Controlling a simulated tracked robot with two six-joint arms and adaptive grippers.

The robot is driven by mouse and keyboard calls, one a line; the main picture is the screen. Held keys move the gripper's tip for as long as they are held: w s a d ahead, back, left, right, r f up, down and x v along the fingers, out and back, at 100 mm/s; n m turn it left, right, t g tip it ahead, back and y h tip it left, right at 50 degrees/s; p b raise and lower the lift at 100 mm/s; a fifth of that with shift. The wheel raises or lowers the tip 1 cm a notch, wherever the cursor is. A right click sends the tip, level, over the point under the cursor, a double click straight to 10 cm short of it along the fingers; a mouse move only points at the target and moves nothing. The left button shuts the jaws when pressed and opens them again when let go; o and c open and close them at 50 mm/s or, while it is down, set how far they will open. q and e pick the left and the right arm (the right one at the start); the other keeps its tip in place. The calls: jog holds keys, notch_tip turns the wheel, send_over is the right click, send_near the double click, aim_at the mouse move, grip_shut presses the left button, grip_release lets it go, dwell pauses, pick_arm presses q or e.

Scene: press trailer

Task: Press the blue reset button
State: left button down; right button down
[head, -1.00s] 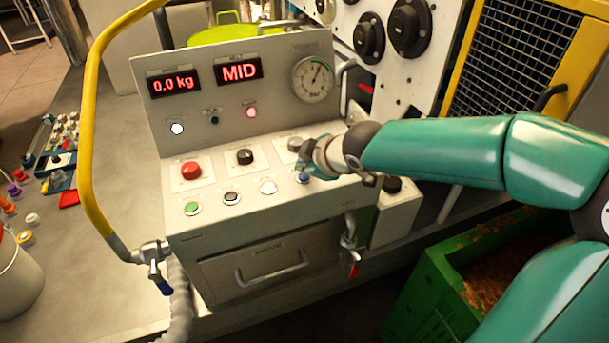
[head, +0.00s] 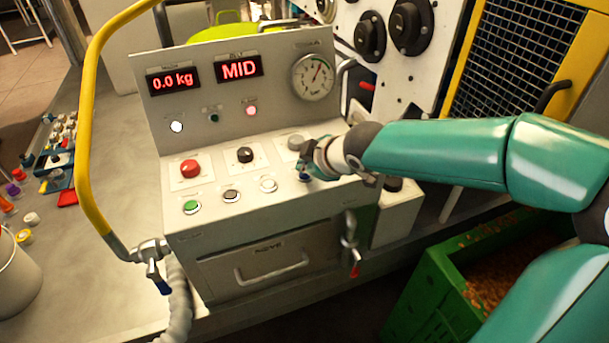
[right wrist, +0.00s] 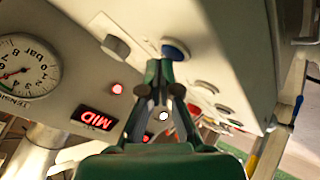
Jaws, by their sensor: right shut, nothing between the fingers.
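The blue reset button (right wrist: 176,50) shows in the right wrist view at the panel's edge, just above my fingertips. In the head view it is mostly hidden by my right gripper (head: 304,171), at the right end of the lower button row. My right gripper (right wrist: 160,72) is shut and empty, with its fingertips pointing at the panel close beside the blue button. I cannot tell whether they touch it. The control panel (head: 235,218) also carries the two red displays, reading 0.0 kg and MID. My left gripper is not in view.
A red button (head: 190,168), a black knob (head: 245,155) and a grey knob (head: 296,142) sit above green (head: 191,207), dark (head: 231,196) and white (head: 268,185) buttons. A yellow rail (head: 86,140) stands at left. A green crate (head: 430,290) stands at lower right.

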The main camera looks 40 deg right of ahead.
aim_at(307, 176)
jog(key=shift+f+b, duration=0.4)
jog(key=shift+b, duration=0.1)
dwell(0.6)
jog(key=shift+r, duration=0.1)
jog(key=shift+r+p, duration=0.75)
notch_tip(307, 176, up, 5)
jog(key=p, duration=0.4)
dwell(0.3)
jog(key=shift+s+f, duration=0.1)
dwell(0.7)
